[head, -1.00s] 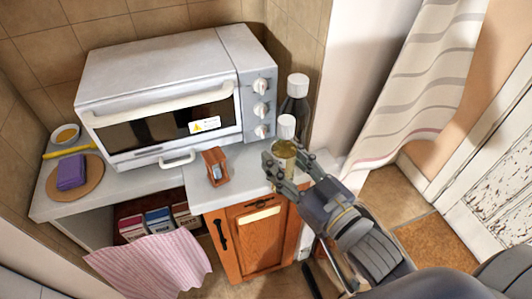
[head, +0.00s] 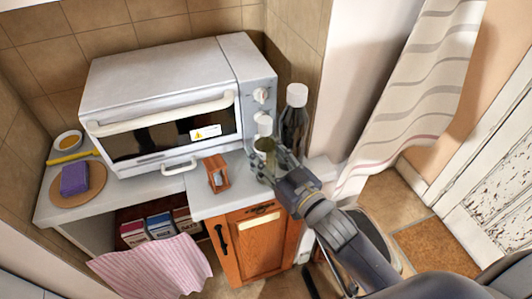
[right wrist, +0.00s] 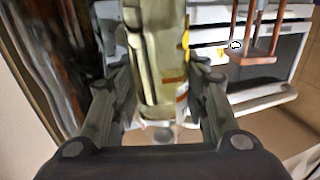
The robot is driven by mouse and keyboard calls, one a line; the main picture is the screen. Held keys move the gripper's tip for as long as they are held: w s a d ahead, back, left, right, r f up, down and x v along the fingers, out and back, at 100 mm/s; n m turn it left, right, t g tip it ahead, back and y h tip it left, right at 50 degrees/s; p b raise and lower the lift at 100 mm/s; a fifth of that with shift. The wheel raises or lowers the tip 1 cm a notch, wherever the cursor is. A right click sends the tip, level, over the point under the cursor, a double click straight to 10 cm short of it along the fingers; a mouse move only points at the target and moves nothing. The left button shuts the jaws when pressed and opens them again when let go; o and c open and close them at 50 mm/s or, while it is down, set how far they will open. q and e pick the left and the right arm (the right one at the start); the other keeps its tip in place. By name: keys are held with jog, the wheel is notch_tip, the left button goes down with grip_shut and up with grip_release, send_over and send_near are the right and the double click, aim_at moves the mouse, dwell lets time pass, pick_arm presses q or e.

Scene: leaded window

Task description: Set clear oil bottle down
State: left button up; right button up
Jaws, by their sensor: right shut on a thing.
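The clear oil bottle (head: 264,146), with yellowish oil and a white cap, is upright or nearly so over the right end of the counter, in front of the oven's knobs. My right gripper (head: 270,170) is shut around its body. In the right wrist view the bottle (right wrist: 155,60) fills the space between the two fingers (right wrist: 160,110). The gripper hides the bottle's base, so I cannot tell whether it touches the counter (head: 208,201). My left gripper is not in view.
A dark bottle (head: 294,128) with a white cap stands just behind, to the right. A white toaster oven (head: 160,85) fills the counter's back. A small wooden holder (head: 217,172) stands to the left. A purple block (head: 75,179) lies on a round board farther left.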

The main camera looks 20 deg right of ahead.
jog(key=shift+f, duration=0.1)
jog(key=o, duration=0.9)
jog(key=shift+o, duration=0.2)
jog(key=b+v, duration=0.2)
jog(key=v, duration=1)
jog(key=shift+b, duration=0.3)
